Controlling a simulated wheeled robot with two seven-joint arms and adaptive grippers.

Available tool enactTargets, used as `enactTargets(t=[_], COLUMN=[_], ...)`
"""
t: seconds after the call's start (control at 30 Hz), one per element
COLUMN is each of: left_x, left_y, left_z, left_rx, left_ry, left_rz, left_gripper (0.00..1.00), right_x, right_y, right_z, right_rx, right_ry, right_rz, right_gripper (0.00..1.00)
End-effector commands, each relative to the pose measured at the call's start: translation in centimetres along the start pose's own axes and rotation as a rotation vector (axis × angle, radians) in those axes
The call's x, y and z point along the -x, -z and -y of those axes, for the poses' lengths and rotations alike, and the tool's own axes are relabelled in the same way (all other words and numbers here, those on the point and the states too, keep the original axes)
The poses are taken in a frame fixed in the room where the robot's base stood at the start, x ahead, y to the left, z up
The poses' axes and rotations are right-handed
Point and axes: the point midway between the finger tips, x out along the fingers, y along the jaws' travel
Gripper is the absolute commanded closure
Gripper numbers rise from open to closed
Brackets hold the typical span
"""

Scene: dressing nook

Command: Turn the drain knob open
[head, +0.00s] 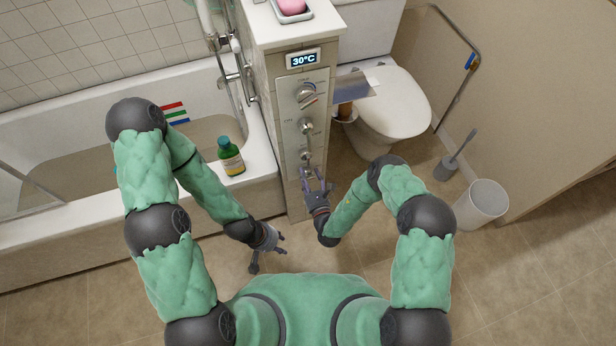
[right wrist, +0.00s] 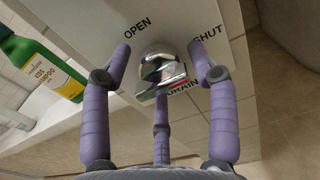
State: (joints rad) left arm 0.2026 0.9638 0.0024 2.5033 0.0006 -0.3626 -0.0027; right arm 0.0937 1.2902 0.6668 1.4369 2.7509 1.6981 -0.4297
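The chrome drain knob (right wrist: 160,70) sits on a pale panel in the right wrist view. "OPEN" is printed to its upper left, "SHUT" to its upper right, and "DRAIN" is partly hidden below it. A small red mark shows at its lower right edge. In the head view the drain knob (head: 305,156) is the lowest on the panel. My right gripper (head: 317,180) is open in front of it; in the right wrist view its purple fingers spread on both sides of the knob, with gaps. My left gripper (head: 269,254) is open and empty, low beside the tub.
The panel (head: 290,150) also has two higher knobs and a 30°C display (head: 303,59). A green shampoo bottle (head: 231,157) stands on the bathtub rim (head: 258,172). The toilet (head: 385,103), brush (head: 452,160) and bin (head: 481,205) stand right. Floor between is clear.

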Motion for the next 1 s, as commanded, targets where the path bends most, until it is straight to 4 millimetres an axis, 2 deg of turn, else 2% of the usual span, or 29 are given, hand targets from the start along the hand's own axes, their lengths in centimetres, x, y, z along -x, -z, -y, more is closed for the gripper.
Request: enactTargets(t=[0.03, 0.1, 0.13, 0.57, 1.0], left_x=[0.0, 0.0, 0.0, 0.5, 2.5], left_y=[0.0, 0.0, 0.0, 0.0, -0.1], left_z=[0.0, 0.0, 0.0, -0.2, -0.9], left_rx=[0.0, 0.0, 0.0, 0.0, 0.0], left_ry=[0.0, 0.0, 0.0, 0.0, 0.0], left_rz=[0.0, 0.0, 0.0, 0.0, 0.0], left_gripper=[0.6, 0.6, 0.6, 0.6, 0.6], right_x=[0.0, 0.0, 0.0, 0.0, 0.1], right_y=[0.0, 0.0, 0.0, -0.1, -0.2], right_z=[0.0, 0.0, 0.0, -0.2, -0.4], right_rx=[0.0, 0.0, 0.0, 0.059, 0.402], right_ry=[0.0, -0.001, -0.001, -0.005, -0.008], right_rz=[0.0, 0.0, 0.0, 0.001, 0.003], right_gripper=[0.63, 0.82, 0.86, 0.87, 0.87])
